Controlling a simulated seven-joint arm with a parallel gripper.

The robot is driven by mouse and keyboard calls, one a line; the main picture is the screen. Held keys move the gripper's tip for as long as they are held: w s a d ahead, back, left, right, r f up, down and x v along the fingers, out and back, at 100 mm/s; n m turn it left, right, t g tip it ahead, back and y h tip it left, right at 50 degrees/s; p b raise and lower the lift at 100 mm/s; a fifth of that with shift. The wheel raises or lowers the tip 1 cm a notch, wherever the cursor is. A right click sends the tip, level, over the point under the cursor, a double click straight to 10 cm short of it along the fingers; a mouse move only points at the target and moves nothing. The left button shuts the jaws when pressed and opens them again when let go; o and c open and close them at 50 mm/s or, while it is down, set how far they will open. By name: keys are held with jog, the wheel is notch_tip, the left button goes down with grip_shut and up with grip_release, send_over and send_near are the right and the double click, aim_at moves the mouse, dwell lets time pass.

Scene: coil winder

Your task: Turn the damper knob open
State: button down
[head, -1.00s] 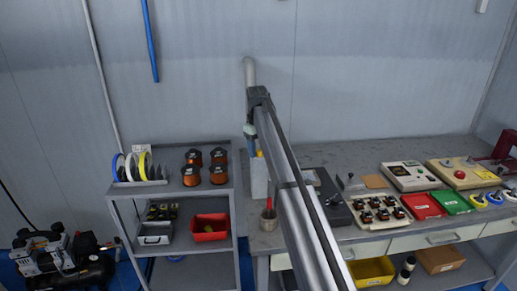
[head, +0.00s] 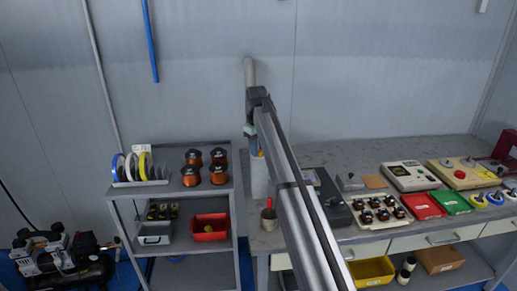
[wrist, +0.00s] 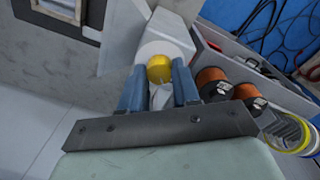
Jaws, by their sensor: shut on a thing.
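The damper knob (wrist: 159,69) is a round yellow knob on a pale grey housing in the wrist view. My gripper (wrist: 160,84) has its two blue fingers on either side of the knob and is shut on it. In the head view, my gripper (head: 254,146) is at the left end of the bench, above a pale upright box (head: 259,180). My arm hides much of it there, and only a bit of yellow shows beside the fingers. The knob's pointer or markings cannot be made out.
A grey shelf cart (head: 172,187) with spools and a red bin stands left of the bench (head: 330,160). A brush in a pot (head: 269,216) is close to the pale box. A dark box (head: 328,200) and coil trays lie to the right.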

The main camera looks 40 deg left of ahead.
jog(key=shift+m, duration=0.3)
jog(key=m, duration=0.9)
jog(key=shift+w+h, duration=0.1)
jog(key=shift+h, duration=0.2)
jog(key=m, duration=0.4)
jog(key=shift+m, duration=2.1)
jog(key=c, duration=1.9)
grip_release()
grip_shut()
jog(key=o, duration=1.1)
grip_release()
jog(key=shift+g, duration=0.3)
jog(key=shift+r, duration=0.15)
